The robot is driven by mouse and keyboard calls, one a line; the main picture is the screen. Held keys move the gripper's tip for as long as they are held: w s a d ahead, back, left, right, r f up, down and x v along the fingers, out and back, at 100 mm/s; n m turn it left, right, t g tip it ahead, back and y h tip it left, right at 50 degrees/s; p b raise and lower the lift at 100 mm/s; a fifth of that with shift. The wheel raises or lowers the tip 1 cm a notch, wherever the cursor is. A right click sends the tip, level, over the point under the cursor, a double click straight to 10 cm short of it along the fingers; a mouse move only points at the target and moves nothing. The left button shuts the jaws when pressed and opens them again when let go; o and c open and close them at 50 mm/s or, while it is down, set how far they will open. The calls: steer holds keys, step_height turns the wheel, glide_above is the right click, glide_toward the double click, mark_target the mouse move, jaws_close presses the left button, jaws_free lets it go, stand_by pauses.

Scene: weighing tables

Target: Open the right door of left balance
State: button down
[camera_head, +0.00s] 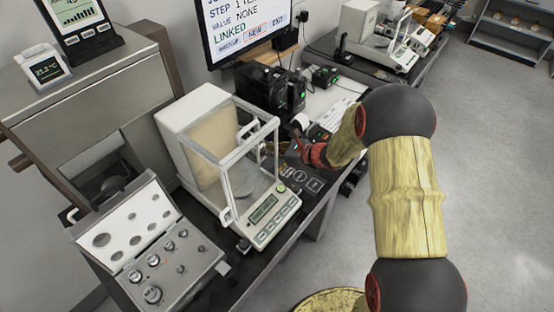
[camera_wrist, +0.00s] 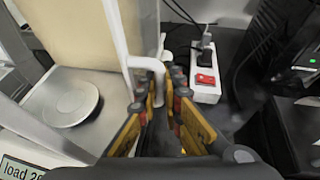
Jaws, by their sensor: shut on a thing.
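The left balance (camera_head: 196,122) is a white box with a glass draft shield and a keypad in front. Its right door is a clear pane in a white frame on the side facing my arm; I cannot tell how far it is open. The white door handle (camera_wrist: 148,64) shows in the wrist view as a bent bar reaching between my fingertips. My gripper (camera_wrist: 164,84) is shut on this handle. The round weighing pan (camera_wrist: 70,104) is visible inside the chamber and looks empty.
An open weight case (camera_head: 150,245) lies left of the balance. A black device (camera_head: 290,90) and a white power strip (camera_wrist: 204,80) stand behind the gripper. A monitor (camera_head: 245,28) is at the back. Another balance (camera_head: 385,35) stands on the far table.

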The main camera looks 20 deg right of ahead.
steer(key=w+a, duration=0.4)
steer(key=w, duration=0.1)
steer(key=shift+w+b, duration=0.15)
steer(key=shift+b, duration=0.25)
steer(key=shift+d, duration=0.1)
steer(key=c, duration=2.2)
jaws_free()
steer(key=v, duration=1.2)
